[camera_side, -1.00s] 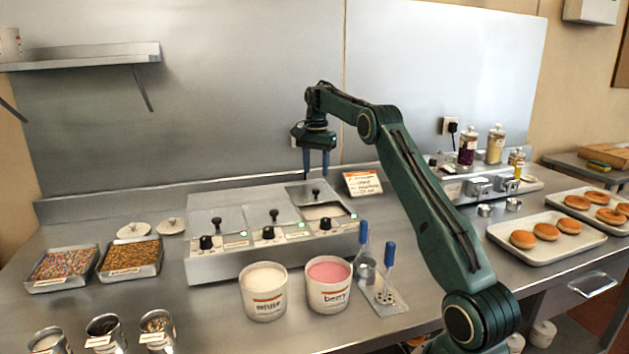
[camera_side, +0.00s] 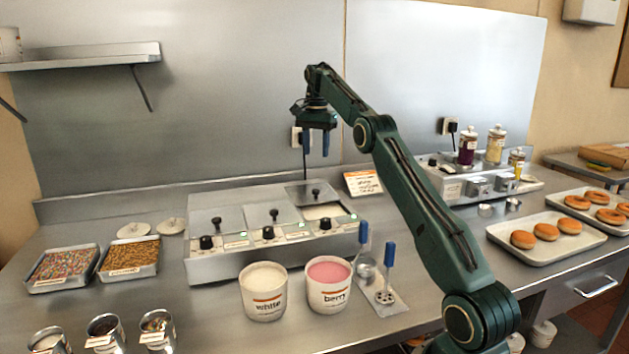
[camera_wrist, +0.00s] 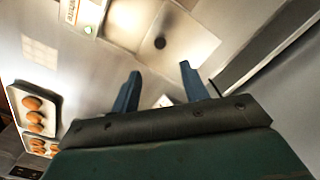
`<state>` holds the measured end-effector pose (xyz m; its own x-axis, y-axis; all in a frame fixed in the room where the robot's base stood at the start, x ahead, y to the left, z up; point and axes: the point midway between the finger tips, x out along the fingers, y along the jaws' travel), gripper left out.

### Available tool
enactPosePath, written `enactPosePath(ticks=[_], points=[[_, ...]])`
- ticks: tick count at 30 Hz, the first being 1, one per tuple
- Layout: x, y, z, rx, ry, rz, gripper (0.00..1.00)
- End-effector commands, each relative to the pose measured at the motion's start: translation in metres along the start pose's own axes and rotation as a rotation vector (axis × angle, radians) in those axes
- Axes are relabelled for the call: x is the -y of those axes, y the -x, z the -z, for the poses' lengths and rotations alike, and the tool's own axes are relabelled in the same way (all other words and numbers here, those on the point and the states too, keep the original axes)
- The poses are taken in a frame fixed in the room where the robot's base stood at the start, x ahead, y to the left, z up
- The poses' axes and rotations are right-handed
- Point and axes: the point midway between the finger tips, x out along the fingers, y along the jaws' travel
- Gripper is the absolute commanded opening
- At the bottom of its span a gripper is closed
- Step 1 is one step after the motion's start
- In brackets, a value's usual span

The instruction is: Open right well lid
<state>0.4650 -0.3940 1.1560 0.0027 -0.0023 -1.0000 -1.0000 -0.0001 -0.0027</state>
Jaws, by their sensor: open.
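The right well lid (camera_side: 304,194) is a metal plate with a black knob, on the right well of the three-well warmer (camera_side: 225,265). It sits pushed toward the back, and pale contents of the right well (camera_side: 322,211) show in front of it. In the wrist view the lid (camera_wrist: 183,45) and its dark knob lie beyond my fingertips. My gripper (camera_side: 316,145) is open and empty, fingers pointing down, high above the lid and apart from it. It also shows in the wrist view (camera_wrist: 158,82).
A small sign card (camera_side: 363,183) stands just right of the warmer, by the back wall. White (camera_side: 263,291) and berry (camera_side: 328,284) tubs stand in front. Blue-handled tools (camera_side: 389,262) stand to the right of the tubs. Donut trays (camera_side: 545,252) lie far right. The air around my gripper is clear.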

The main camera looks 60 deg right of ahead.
Motion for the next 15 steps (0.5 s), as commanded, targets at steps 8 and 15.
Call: enactPosePath(ticks=[8,15], points=[[0.0002,-0.0002,-0.0001,0.0,0.0,0.0,0.44],[0.0084,-0.0001,-0.0065,-0.004,0.001,0.023,0.44]])
